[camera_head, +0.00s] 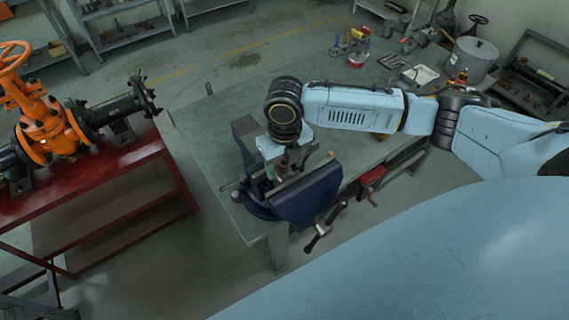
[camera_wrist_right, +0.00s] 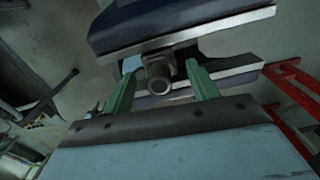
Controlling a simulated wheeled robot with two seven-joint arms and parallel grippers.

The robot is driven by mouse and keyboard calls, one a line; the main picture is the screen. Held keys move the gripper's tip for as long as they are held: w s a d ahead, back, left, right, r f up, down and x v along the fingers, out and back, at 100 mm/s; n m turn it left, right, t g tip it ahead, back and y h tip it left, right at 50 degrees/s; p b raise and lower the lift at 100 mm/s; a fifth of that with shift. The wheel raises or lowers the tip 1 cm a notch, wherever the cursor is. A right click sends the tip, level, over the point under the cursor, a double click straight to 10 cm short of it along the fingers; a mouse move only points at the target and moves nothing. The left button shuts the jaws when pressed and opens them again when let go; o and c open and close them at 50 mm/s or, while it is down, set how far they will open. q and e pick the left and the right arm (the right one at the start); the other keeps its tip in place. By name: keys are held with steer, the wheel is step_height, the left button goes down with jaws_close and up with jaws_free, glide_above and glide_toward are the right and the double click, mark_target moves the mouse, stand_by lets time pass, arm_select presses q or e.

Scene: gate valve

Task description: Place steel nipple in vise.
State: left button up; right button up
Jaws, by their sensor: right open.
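The blue vise (camera_head: 308,196) is fixed at the near left corner of the workbench. In the right wrist view its two jaws (camera_wrist_right: 190,35) with bright steel faces stand apart. The steel nipple (camera_wrist_right: 160,84), a short grey pipe piece with a round open end, shows between the jaws. I cannot tell whether both jaws touch it. My right gripper (camera_head: 284,168) points down over the vise. In the wrist view its green fingers (camera_wrist_right: 160,70) are open, one on each side of the nipple, with gaps. In the head view the arm and gripper mostly hide the nipple. My left gripper is not in view.
An orange gate valve (camera_head: 48,125) with black flanged pipe stands on a red table (camera_head: 95,188) at left. The workbench (camera_head: 232,92) is clear behind the vise. Small tools, a tray (camera_head: 420,76) and a pot (camera_head: 472,60) stand towards its far right.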

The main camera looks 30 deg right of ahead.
step_height(320, 180, up, 12)
steer(key=b, duration=0.1)
steer(key=shift+f, duration=0.15)
stand_by(0.3)
